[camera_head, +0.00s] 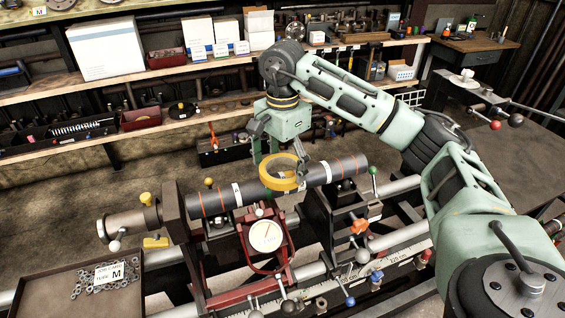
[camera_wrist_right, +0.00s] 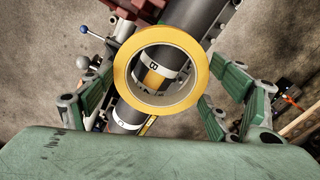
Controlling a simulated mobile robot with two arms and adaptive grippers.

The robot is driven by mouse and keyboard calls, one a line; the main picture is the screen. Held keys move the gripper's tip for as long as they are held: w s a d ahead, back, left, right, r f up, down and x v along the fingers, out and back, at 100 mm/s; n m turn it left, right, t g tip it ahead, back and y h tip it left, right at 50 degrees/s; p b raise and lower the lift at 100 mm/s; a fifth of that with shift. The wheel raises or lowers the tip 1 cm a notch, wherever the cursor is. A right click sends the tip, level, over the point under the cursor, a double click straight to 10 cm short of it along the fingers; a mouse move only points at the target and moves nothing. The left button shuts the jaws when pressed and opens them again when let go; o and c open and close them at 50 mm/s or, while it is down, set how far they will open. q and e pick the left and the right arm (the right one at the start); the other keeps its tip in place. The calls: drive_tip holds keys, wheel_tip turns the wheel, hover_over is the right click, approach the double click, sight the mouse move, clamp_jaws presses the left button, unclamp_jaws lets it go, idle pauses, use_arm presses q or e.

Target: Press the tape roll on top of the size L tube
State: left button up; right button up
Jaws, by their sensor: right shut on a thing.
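My right gripper (camera_head: 280,165) is shut on a yellow tape roll (camera_head: 266,180) and holds it over the middle of a dark grey tube (camera_head: 217,202). The tube lies nearly level across the lathe and has thin orange stripes and small white labels. In the right wrist view, the fingers flank the tape roll (camera_wrist_right: 201,72), and the tube (camera_wrist_right: 188,25) shows through and beyond its ring. A white label with a dark mark (camera_wrist_right: 157,65) shows inside the ring; I cannot read a size L surely. Whether the roll touches the tube is unclear. My left gripper is out of view.
A red stand with a round dial (camera_head: 266,236) stands in front of the tube. A tray (camera_head: 50,296) at lower left holds small metal parts and a card marked M (camera_head: 109,273). Shelves (camera_head: 150,76) with boxes and tools line the back. Levers stick up at right.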

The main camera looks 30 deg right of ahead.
drive_tip(key=shift+r+p, duration=2.4)
drive_tip(key=shift+r, duration=1.1)
drive_tip(key=shift+f, duration=0.15)
